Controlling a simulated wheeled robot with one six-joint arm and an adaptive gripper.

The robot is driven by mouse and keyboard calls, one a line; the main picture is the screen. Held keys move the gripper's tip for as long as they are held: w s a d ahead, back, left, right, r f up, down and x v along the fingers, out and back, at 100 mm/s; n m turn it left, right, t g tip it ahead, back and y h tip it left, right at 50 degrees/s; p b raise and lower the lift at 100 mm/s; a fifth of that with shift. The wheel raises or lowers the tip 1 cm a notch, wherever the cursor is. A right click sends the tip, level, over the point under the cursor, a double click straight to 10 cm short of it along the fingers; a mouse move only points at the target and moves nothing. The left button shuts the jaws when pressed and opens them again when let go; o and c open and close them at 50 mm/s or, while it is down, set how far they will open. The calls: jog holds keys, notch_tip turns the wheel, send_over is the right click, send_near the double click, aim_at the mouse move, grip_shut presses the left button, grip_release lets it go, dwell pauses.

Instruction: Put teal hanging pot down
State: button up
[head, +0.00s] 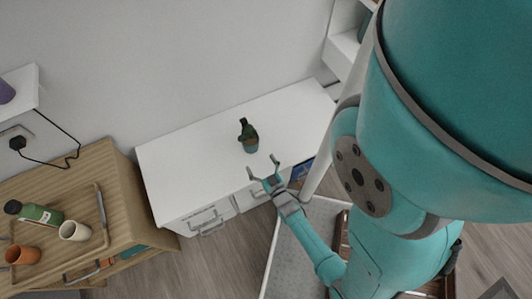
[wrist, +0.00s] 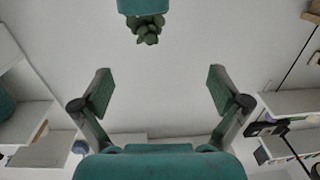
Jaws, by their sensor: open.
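The teal hanging pot (head: 251,147) stands on the white desk top (head: 190,160), with a dark green plant in it. In the wrist view the pot (wrist: 141,6) is at the top edge, partly cut off, with its plant pointing down in the picture. My gripper (head: 262,166) is open and empty by the desk's front edge, just in front of the pot. In the wrist view the two fingers of my gripper (wrist: 160,82) are spread wide with nothing between them. The pot is apart from the fingers.
A wooden cabinet at left carries a tray (head: 100,240) with a green bottle (head: 38,213), a white cup (head: 74,231) and an orange cup (head: 22,255). White drawers (head: 205,215) are under the desk. The desk top around the pot is clear.

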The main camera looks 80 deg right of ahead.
jog(key=s+a+r+n+t+y, duration=0.1)
jog(key=s+a+r+n+y, duration=0.15)
jog(key=a+r, duration=0.45)
jog(key=s+a+r+n+t+y, duration=0.1)
jog(key=a+r+n+t+y, duration=0.2)
jog(key=a, duration=0.6)
jog(key=s+a+r+n+y, duration=0.2)
jog(key=s+a+r+y, duration=0.1)
jog(key=r, duration=0.8)
jog(key=s+a+r+n+g+y, duration=0.1)
jog(key=s+a+r+n+y, duration=0.1)
jog(key=a+r, duration=0.4)
notch_tip(320, 180, up, 5)
jog(key=shift+s+r+y, duration=0.2)
jog(key=shift+s+y, duration=0.35)
jog(key=shift+y, duration=0.7)
